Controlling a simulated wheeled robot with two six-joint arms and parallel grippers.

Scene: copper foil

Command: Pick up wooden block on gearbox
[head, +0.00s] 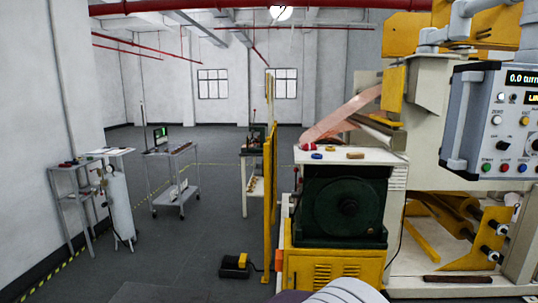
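A small tan wooden block (355,155) lies on the pale flat top (384,157) of the machine housing. Below that top is a dark green gearbox (345,205) with a round cover, standing on a yellow base (335,266). The block lies to the right of a blue ring (317,156) and apart from it. Neither of my grippers shows in the head view.
A red item (308,147) lies near the top's back left edge. Copper foil (342,117) slopes up behind it. A yellow guard post (269,205) stands left of the gearbox. A control box (494,120) hangs at right. Open floor lies left, with a foot pedal (235,266).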

